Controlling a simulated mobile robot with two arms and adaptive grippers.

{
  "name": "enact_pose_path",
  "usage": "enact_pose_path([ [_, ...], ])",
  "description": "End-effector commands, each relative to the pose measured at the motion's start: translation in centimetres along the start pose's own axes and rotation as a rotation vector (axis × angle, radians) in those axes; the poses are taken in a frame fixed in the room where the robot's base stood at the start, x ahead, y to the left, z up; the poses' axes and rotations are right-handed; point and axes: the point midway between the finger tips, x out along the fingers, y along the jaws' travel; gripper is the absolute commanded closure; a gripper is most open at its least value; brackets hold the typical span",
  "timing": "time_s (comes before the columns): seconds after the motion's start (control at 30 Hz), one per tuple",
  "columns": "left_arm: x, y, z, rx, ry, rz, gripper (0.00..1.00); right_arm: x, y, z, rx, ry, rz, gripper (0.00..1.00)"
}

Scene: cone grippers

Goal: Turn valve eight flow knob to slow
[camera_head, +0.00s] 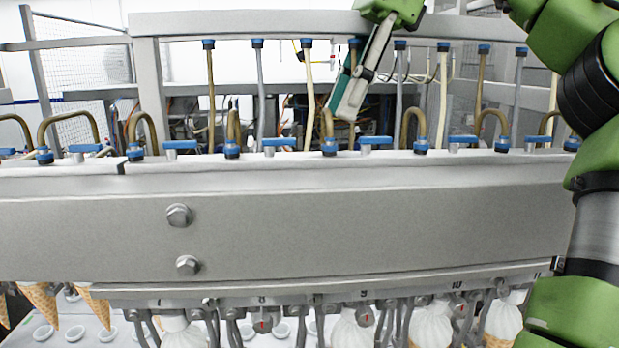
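The valve eight flow knob (279,143) looks like the blue lever above the number 8 label (262,300). Its handle lies level and points right, like the neighbouring levers. My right gripper (342,108) hangs from the top of the view, behind and above the beam, with its fingers pointing down and to the left. It is up and to the right of the valve eight knob, apart from it and touching no knob. Its fingers overlap in this view, so I cannot see a gap or tell open from shut. My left gripper is not in view.
More blue levers, such as the ones for seven (180,146) and nine (376,141), and blue round fittings line the steel beam (370,225). Upright tubes and curved hoses stand behind it, around my gripper. Cones (40,300) and nozzles hang below.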

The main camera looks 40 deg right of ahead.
Motion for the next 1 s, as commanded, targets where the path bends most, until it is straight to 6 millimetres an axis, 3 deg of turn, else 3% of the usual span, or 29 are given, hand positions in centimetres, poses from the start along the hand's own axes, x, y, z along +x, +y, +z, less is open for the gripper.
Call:
enact_pose_path([
  [0.7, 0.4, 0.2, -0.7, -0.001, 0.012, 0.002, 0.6, 10.5, 0.1, 0.0, -0.003, -0.001, 0.003, 0.71],
  [1.0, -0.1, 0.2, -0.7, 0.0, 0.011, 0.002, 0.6, 13.2, 0.1, 0.1, -0.001, -0.001, 0.001, 0.71],
])
